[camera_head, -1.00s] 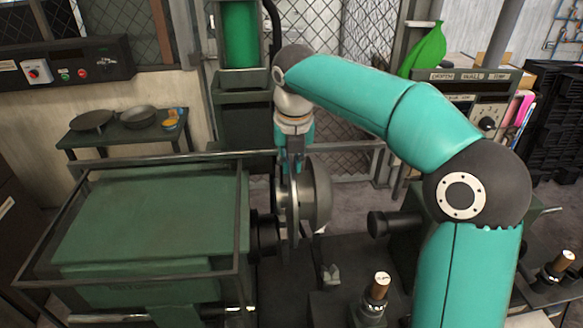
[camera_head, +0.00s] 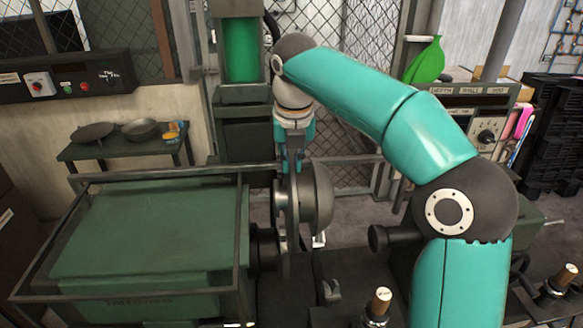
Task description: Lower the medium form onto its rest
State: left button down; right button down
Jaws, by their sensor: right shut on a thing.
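The grey, dome-shaped metal form (camera_head: 320,197) hangs on its side near the middle of the camera_head view, with its rounded face to the right. My right gripper (camera_head: 292,163) comes down from above and is shut on the form's left part. Just left of the form is the dark spindle end (camera_head: 266,250) of the green lathe; I cannot tell whether they touch. A small pale bracket (camera_head: 319,240) shows under the form. I cannot tell which part is the form's rest. My left gripper is not in view.
The green lathe housing (camera_head: 145,245) with its rail frame fills the lower left. A dark tailstock (camera_head: 385,238) lies to the right. A hooked bracket (camera_head: 331,291) and a wooden-topped post (camera_head: 380,302) stand in front. A back shelf (camera_head: 120,148) holds pans.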

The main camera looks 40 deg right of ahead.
jog(key=shift+v, duration=0.85)
jog(key=s+a+r+b, duration=0.1)
jog(key=s+a, duration=0.3)
jog(key=s, duration=0.5)
jog(key=s+a+r+b, duration=0.1)
jog(key=s+a, duration=0.4)
jog(key=s, duration=0.5)
jog(key=s+a+r+b, duration=0.1)
jog(key=s+a, duration=0.4)
jog(key=s, duration=0.4)
jog(key=shift+s, duration=0.25)
dwell(0.5)
jog(key=shift+s+r, duration=0.1)
dwell(0.6)
